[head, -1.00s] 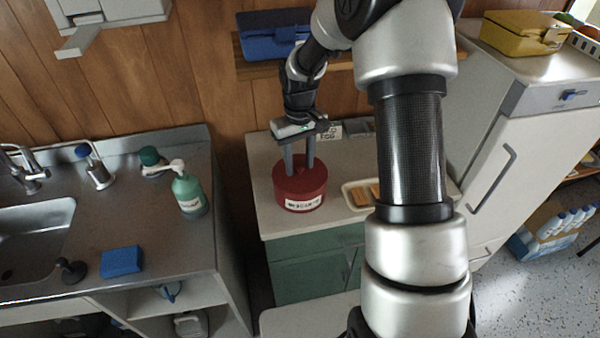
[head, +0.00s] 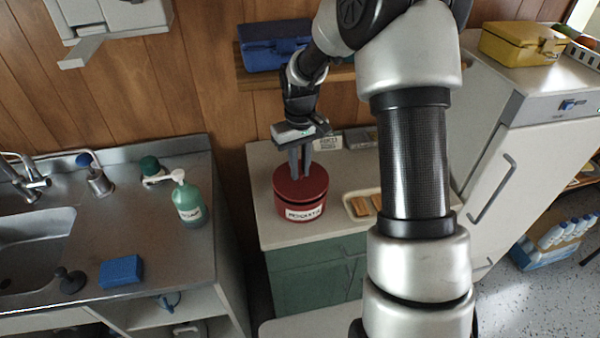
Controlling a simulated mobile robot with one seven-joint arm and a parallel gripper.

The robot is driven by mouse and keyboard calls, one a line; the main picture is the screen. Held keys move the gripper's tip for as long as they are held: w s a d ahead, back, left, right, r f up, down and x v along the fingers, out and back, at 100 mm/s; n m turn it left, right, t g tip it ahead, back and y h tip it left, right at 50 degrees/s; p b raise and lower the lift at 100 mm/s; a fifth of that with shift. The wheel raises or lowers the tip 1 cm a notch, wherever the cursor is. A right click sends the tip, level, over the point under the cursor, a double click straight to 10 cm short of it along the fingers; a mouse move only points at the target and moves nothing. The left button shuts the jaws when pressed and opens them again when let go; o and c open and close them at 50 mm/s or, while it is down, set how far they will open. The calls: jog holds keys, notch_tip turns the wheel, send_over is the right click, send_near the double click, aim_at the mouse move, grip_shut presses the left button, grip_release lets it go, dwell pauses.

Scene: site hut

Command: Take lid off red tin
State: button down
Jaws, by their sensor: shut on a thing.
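The red tin (head: 301,211) stands upright on the pale counter in the head view, with a white label on its front. Its red lid (head: 287,187) sits over the tin, and a dark line shows between lid and body, clearest at the right. I cannot tell whether that line is a gap or a shadow. My gripper (head: 301,175) points down from above, shut on the lid near the middle of its top. The fingertips hide the part that they hold.
A tray of orange-brown pieces (head: 361,206) lies right of the tin. A small sign (head: 328,143) and a grey item stand behind. A blue case (head: 268,50) is on the shelf above. The sink unit with a green bottle (head: 188,200) is left, across a gap.

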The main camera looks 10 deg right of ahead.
notch_tip(320, 180, up, 16)
jog(key=s+f+m, duration=0.1)
jog(key=s+f, duration=0.3)
jog(key=f, duration=0.4)
jog(key=s+f+m, duration=0.2)
jog(key=s+f, duration=0.3)
jog(key=f, duration=0.3)
notch_tip(320, 180, up, 16)
jog(key=r+n, duration=0.1)
jog(key=n, duration=0.2)
send_over(300, 172)
jog(key=shift+f, duration=0.25)
notch_tip(300, 172, down, 18)
jog(key=shift+f, duration=0.1)
jog(key=c, duration=1.7)
grip_release()
jog(key=shift+r, duration=0.2)
